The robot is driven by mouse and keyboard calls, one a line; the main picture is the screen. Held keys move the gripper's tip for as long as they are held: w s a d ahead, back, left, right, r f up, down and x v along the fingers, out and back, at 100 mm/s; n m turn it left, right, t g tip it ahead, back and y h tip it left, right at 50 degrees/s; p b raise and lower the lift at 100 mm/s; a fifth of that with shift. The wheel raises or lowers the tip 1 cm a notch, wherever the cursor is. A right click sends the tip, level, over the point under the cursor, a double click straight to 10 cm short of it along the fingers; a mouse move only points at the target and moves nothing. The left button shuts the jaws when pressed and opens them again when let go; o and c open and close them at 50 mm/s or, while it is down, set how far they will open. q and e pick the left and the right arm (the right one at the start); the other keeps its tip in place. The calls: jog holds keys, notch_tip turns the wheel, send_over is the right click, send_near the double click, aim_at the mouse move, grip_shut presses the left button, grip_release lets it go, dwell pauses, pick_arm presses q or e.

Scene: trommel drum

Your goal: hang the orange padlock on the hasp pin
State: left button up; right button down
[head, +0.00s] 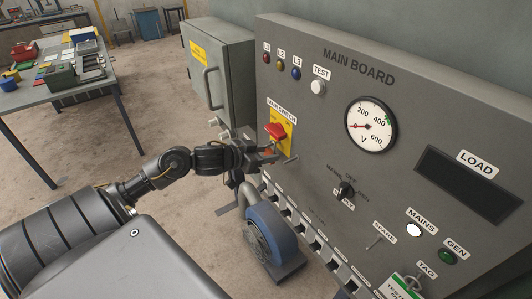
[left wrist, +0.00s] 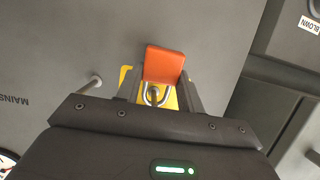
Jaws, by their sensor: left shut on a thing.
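The orange padlock (left wrist: 165,64) is between the fingers of my left gripper (left wrist: 158,97) in the left wrist view, with its grey shackle (left wrist: 167,98) toward the palm. In the head view only a sliver of orange shows at the left gripper (head: 266,150), which is shut on it just below the red main switch handle (head: 275,131). A grey pin (head: 291,159) sticks out of the board to the right of the gripper. A pin (left wrist: 90,85) also stands apart from the padlock in the left wrist view. I cannot tell whether anything passes through the shackle. My right gripper is out of view.
The main board (head: 335,85) fills the right side, with a selector knob (head: 346,189) and a tag (head: 400,288). A blue round machine (head: 270,230) stands below the gripper. A grey cabinet (head: 230,70) is behind. A cluttered table (head: 50,95) stands at left, with open floor between.

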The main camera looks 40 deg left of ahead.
pick_arm(q)
jog(key=o, duration=1.1)
jog(key=shift+s+a+r, duration=0.1)
jog(key=shift+s+a, duration=0.1)
jog(key=shift+s, duration=0.35)
jog(key=v, duration=0.9)
jog(key=shift+s+a+r+b, duration=0.1)
jog(key=shift+s+r+b, duration=0.1)
jog(key=shift+s+b, duration=0.15)
jog(key=shift+w, duration=0.1)
